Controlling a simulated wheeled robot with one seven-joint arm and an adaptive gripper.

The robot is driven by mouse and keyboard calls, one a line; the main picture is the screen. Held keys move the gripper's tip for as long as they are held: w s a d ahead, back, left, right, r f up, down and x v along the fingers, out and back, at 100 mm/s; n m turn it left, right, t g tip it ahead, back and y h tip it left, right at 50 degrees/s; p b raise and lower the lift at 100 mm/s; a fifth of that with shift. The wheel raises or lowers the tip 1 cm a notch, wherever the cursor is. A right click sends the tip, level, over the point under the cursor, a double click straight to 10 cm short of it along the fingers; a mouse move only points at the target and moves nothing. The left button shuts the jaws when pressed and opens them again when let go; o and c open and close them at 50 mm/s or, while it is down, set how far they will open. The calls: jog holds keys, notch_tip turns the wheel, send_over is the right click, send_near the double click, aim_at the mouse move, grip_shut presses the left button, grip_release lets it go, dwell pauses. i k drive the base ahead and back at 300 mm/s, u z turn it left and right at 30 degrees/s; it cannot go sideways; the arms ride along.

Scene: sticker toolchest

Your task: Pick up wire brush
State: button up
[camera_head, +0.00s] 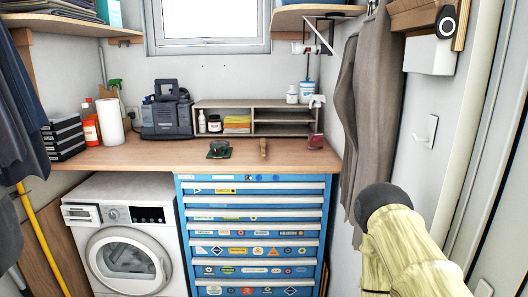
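A small brown, wood-coloured object (263,147) stands out on the wooden worktop, above the blue tool chest. It may be the wire brush, but it is too small to make out bristles. A dark green and black object (219,149) lies to its left, apart from it. My gripper is not in view.
The worktop (165,154) spans a washing machine (125,245) and the blue tool chest (250,230). A grey toolbox (166,112), paper towel roll (110,122) and low shelf (252,106) stand behind. A pale yellow, dark-ended shape (410,250) fills the lower right.

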aim_at(263, 141)
jog(key=k, duration=0.25)
jog(key=u, duration=1.65)
jog(key=i, duration=1.35)
jog(key=z, duration=1.65)
